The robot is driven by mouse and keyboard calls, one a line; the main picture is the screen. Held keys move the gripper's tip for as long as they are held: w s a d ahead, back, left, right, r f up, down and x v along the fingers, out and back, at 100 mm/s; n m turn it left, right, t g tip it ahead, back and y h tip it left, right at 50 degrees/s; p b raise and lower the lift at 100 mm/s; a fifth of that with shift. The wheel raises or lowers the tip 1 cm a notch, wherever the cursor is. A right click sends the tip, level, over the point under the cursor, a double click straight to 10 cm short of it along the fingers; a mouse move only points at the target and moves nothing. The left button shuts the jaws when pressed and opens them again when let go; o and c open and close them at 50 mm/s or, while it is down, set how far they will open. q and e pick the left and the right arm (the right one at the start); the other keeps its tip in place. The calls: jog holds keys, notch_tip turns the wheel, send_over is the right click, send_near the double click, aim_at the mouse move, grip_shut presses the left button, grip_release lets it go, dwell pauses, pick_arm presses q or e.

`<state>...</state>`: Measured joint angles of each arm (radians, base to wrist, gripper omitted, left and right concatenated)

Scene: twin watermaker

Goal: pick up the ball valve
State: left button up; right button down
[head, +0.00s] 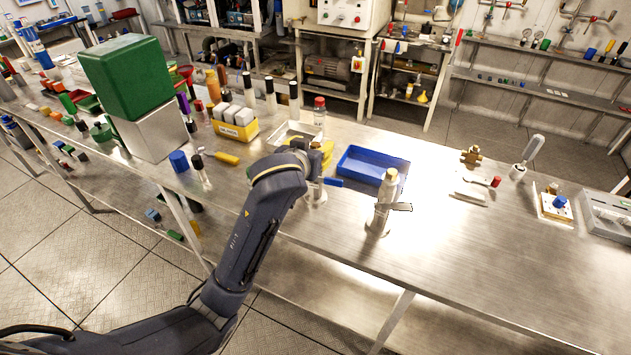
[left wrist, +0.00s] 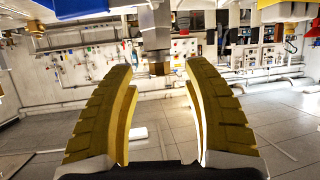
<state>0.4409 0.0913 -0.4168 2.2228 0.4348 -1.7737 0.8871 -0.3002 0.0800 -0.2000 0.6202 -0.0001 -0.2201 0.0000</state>
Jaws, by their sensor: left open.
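My left gripper (head: 322,157) is above the bench, left of the blue tray. Its yellow fingers are spread in the left wrist view (left wrist: 158,100). A blue lever (head: 333,182) shows just below the gripper, beside a pale upright fitting (head: 316,194) partly hidden by my arm; it looks like the ball valve, but I cannot be sure. A metal piece with a brass-coloured end (left wrist: 157,65) shows beyond the open fingers, without visible grip on it. A similar pale upright piece (head: 381,215) with a brass top and grey lever stands to the right. My right gripper is not in view.
The blue tray (head: 347,176) lies right of the gripper. A yellow bin (head: 235,134) and dark-capped bottles stand to the left. A brass fitting (head: 471,156) and a white block with a blue knob (head: 556,207) are farther right. The bench's front right is clear.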

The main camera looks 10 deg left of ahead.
pick_arm(q)
jog(key=shift+x, duration=1.4)
jog(key=shift+o, duration=0.2)
grip_shut()
